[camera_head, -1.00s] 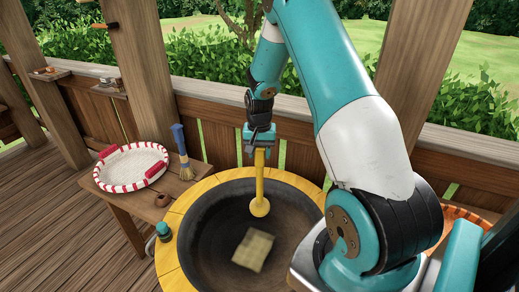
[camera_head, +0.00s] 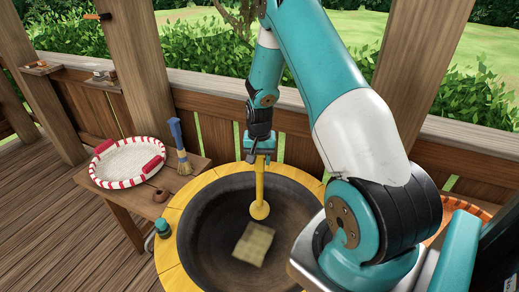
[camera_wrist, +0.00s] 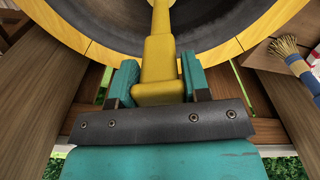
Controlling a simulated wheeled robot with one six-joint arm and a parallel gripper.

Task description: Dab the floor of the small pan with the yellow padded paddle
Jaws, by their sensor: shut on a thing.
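The yellow paddle (camera_head: 260,185) hangs upright from my gripper (camera_head: 259,146), its round end over the dark bowl of the pan. My gripper is shut on the thick top of its handle, which also shows in the wrist view (camera_wrist: 159,70) between the two teal fingers. The pan (camera_head: 205,230) is wide and dark inside, with a yellow rim around it. The round end appears near the far inner side of the bowl; I cannot tell whether it touches the surface. The underside of the paddle is hidden.
A pale yellowish square patch (camera_head: 254,243) lies on the pan floor. Left is a wooden table (camera_head: 190,190) with a red-and-white basket (camera_head: 103,175), a blue-handled brush (camera_head: 180,147) and a small brown item (camera_head: 161,195). A teal-capped bottle (camera_head: 162,228) stands beside the rim. A wooden railing runs behind.

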